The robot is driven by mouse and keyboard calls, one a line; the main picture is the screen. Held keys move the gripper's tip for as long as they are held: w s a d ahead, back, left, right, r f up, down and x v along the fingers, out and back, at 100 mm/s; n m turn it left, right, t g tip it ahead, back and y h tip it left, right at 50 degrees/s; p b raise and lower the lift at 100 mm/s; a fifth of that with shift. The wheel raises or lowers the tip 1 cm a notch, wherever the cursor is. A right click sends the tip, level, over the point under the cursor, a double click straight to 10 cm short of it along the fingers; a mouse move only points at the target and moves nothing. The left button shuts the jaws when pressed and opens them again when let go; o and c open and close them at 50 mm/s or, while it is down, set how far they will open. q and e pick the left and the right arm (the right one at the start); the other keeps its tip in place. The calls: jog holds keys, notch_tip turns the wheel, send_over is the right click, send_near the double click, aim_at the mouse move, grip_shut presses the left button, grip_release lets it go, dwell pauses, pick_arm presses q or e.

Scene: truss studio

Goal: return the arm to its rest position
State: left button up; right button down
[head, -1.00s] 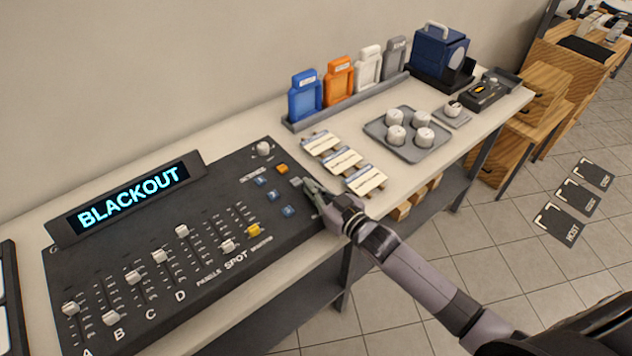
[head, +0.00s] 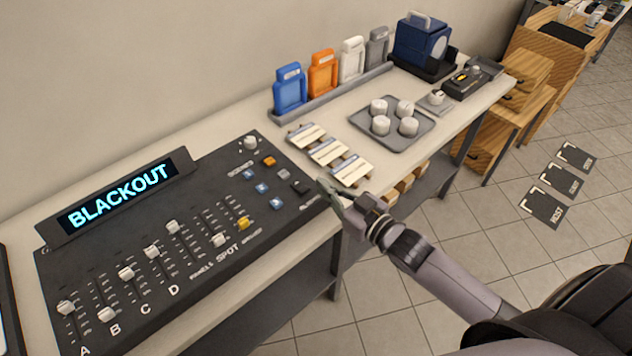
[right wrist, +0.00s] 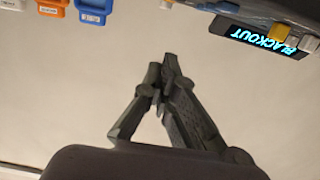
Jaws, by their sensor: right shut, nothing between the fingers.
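My right gripper (head: 330,190) is shut and empty. In the head view it hangs over the right end of the black lighting console (head: 215,262), close to the console's right edge. In the right wrist view the shut fingers (right wrist: 165,80) show in the middle with the pale wall behind them. The console's display (head: 120,195) reads BLACKOUT, and it also shows upside down in the right wrist view (right wrist: 258,38). My left gripper is in neither view.
Labelled cards (head: 328,152) lie just beyond the gripper. A grey tray (head: 428,132) holds several white knobs. Blue, orange, white and grey tags (head: 290,88) stand in a rack behind. Tiled floor (head: 420,295) is open in front of the table.

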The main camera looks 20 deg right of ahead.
jog(key=shift+s+d+r, duration=0.1)
jog(key=shift+s, duration=0.25)
dwell(0.3)
